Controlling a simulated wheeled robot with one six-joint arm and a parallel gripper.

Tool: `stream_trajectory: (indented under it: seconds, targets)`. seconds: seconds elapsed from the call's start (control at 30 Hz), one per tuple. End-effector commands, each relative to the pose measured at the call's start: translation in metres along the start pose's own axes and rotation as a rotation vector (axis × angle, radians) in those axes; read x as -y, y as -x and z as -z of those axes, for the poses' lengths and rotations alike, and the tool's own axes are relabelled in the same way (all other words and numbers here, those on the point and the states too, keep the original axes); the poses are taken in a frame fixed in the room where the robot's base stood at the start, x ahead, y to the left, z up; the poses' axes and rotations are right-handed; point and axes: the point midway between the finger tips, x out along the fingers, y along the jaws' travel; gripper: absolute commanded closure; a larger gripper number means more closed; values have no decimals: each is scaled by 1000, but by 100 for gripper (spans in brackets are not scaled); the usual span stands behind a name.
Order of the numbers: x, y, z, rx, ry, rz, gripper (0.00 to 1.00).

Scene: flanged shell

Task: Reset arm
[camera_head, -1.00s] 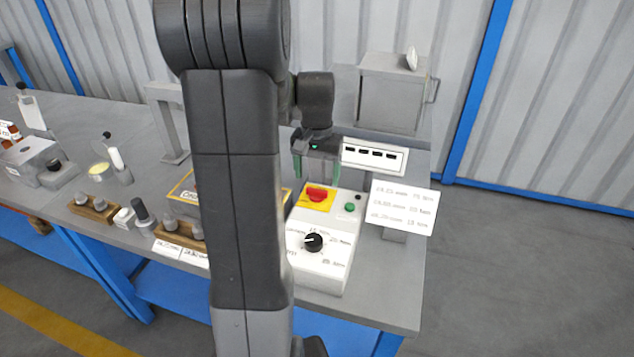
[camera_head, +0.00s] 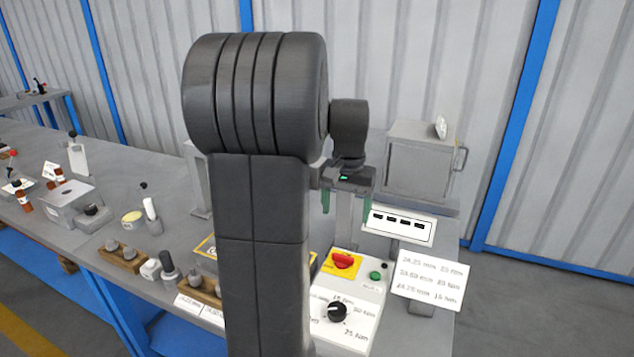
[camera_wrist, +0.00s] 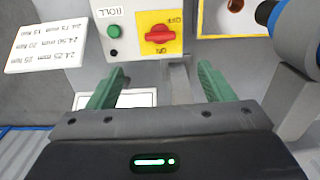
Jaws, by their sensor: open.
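My gripper (camera_head: 347,202) is open and empty, its two green fingers apart. It hangs above the workbench, behind the white control box (camera_head: 349,300). The box carries a red switch (camera_head: 343,261) on a yellow plate, a green button (camera_head: 375,276) and a black dial (camera_head: 336,312). In the wrist view my gripper (camera_wrist: 160,88) spreads its fingers with nothing between them touching either one. The red switch (camera_wrist: 160,35) and the green button (camera_wrist: 114,31) lie beyond the fingertips there. My arm hides part of the bench in the head view.
A grey cabinet (camera_head: 415,165) stands at the back right. A white slotted panel (camera_head: 400,224) and a printed sign (camera_head: 428,277) stand right of the gripper. Wooden blocks with grey parts (camera_head: 122,258) and bottles (camera_head: 77,155) line the bench at left. Open floor lies at right.

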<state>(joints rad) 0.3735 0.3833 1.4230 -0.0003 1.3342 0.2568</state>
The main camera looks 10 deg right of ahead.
Motion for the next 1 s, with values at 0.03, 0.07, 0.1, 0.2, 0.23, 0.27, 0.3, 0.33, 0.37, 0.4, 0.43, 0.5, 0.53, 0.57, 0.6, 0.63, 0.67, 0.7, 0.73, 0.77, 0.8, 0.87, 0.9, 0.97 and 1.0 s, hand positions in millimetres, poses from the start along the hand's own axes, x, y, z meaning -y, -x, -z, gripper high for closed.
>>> stream_trajectory:
  seconds: [0.03, 0.07, 0.1, 0.2, 0.23, 0.27, 0.3, 0.33, 0.37, 0.4, 0.43, 0.5, 0.53, 0.57, 0.6, 0.63, 0.67, 0.7, 0.73, 0.77, 0.8, 0.87, 0.9, 0.97, 1.0]
  targets:
    - [0, -5, 0, 3, 0, -1, 25]
    - [0, -9, 0, 3, 0, -1, 25]
    - [0, -14, 0, 3, 0, -1, 25]
    - [0, -32, -1, 6, 0, -1, 25]
    - [0, -38, -1, 6, 0, -1, 25]
    - [0, -43, -1, 5, 0, -1, 25]
    - [0, -52, -1, 5, 0, -1, 25]
    - [0, -58, -1, 6, 0, -1, 25]
    - [0, -64, -1, 6, -1, -1, 25]
    - [0, -72, -1, 6, -1, -1, 25]
    - [0, -78, -1, 5, -1, -1, 25]
    - [0, -92, -1, 5, -1, -1, 25]
    - [0, -97, -1, 6, -1, -1, 25]
    - [0, -102, -1, 5, -1, -1, 25]
    - [0, -109, -1, 5, -1, -1, 25]
    - [0, -114, -1, 5, -1, -1, 25]
    - [0, -118, -1, 4, -1, -1, 25]
    - [0, -123, -1, 5, -1, -1, 25]
    - [0, -127, -1, 4, -1, -1, 25]
    - [0, -130, -1, 3, -1, -1, 25]
    - [0, -133, -1, 4, -1, -1, 25]
    - [0, -137, -1, 3, -1, 0, 25]
    - [0, -136, 0, 0, -10, 0, 25]
    - [0, -136, 0, 0, -20, 0, 25]
    - [0, -136, 0, 1, -24, 0, 25]
